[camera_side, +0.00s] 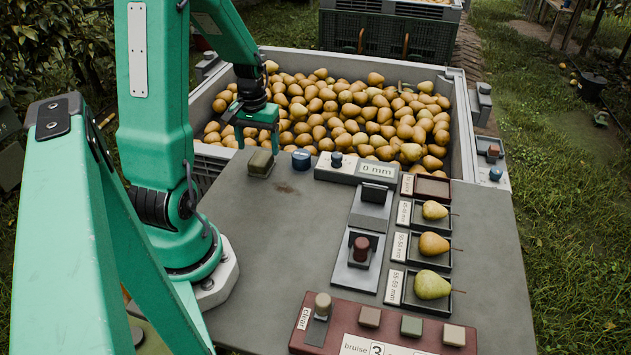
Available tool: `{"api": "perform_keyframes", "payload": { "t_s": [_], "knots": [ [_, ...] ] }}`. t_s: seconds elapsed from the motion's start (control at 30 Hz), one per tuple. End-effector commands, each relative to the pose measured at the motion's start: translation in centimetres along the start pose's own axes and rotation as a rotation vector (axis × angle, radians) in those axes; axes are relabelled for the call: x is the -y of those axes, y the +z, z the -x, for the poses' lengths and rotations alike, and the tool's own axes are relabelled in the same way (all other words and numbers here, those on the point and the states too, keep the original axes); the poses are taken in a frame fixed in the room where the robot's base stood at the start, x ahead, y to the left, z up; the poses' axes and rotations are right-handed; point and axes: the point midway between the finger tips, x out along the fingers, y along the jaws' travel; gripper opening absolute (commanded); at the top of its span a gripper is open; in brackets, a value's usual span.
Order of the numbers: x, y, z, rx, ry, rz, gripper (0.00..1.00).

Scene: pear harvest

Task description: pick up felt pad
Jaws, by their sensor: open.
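An olive-brown block with a soft-looking top, which I take to be the felt pad (261,162), sits at the back left of the grey worktop (300,225). My gripper (258,148) points down just above and behind it in the picture. Its two teal fingers are apart, with nothing visible between them. The fingertips appear close to the pad's top, but I cannot tell whether they touch it.
A blue round knob (301,160) stands just right of the pad. A gauge reading 0 mm (375,170) is further right. A large bin (455,110) full of pears lies behind. Sizing trays (450,257) with pears and a red panel (335,340) are at right and front.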

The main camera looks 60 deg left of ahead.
Motion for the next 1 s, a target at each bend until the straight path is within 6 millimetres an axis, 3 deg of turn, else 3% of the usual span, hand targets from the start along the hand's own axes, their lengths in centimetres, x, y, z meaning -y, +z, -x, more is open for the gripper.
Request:
{"api": "perform_keyframes", "payload": {
  "t_s": [0.33, 0.8, 1.0],
  "knots": [
    [-0.1, 0.0, -0.7, 0.001, 0.0, 0.0, 0.75],
    [-0.2, 0.1, -4.9, 0.002, 0.0, 0.0, 0.75],
    [-0.2, 0.1, -5.4, -0.001, 0.0, 0.0, 0.75]
  ]
}}
